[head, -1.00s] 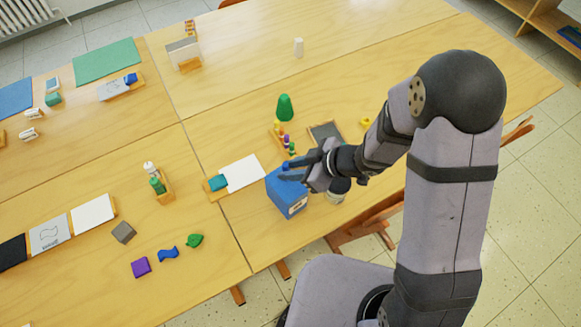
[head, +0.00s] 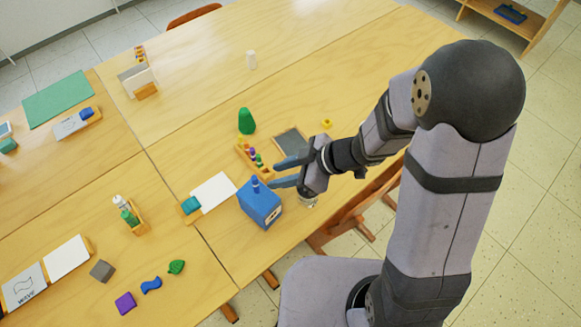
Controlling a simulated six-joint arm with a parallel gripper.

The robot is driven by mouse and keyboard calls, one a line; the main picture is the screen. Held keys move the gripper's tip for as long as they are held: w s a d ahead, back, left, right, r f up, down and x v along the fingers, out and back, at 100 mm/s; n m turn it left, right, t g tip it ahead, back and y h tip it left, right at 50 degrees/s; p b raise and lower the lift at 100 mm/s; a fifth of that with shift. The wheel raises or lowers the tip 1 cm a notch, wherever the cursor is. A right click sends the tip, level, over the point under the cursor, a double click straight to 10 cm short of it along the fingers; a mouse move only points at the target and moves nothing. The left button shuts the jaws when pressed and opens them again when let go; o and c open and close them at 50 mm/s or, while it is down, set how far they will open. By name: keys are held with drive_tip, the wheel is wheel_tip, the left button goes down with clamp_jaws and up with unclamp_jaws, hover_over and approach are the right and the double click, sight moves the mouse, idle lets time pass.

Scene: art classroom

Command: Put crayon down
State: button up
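A short blue crayon-like piece (head: 255,184) stands upright at the top of a blue box (head: 260,206) near the table's front edge. I cannot tell whether it rests on the box or sits in a hole. My gripper (head: 273,174) is just right of it, with its two fingers spread apart and nothing visible between them. The fingers look clear of the blue piece. A wooden rack (head: 243,152) with several small coloured pieces, perhaps crayons, is behind the box.
A green cone-like block (head: 246,121) stands behind the rack, and a dark framed slate (head: 291,141) lies beyond my fingers. A white sheet (head: 214,192) with a teal block (head: 190,205) lies left of the box. A jar, partly hidden, stands below my wrist.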

drive_tip(key=shift+v, duration=1.8)
drive_tip(key=w+d+r+m+t+h, duration=0.2)
drive_tip(key=w+d+m+t+h, duration=0.45)
drive_tip(key=d, duration=0.85)
drive_tip(key=s+d+m+g+h, duration=0.4)
drive_tip(key=s+d+m, duration=0.1)
drive_tip(key=d+m, duration=0.2)
drive_tip(key=s+a+m+g+y, duration=0.1)
drive_tip(key=s+a+m+g, duration=0.1)
drive_tip(key=s, duration=0.7)
drive_tip(key=shift+s+a+f+m+g+y, duration=0.25)
drive_tip(key=shift+a+f+m+g+y, duration=0.1)
drive_tip(key=shift+a+g, duration=0.55)
drive_tip(key=shift+d, duration=0.1)
drive_tip(key=shift+c, duration=0.4)
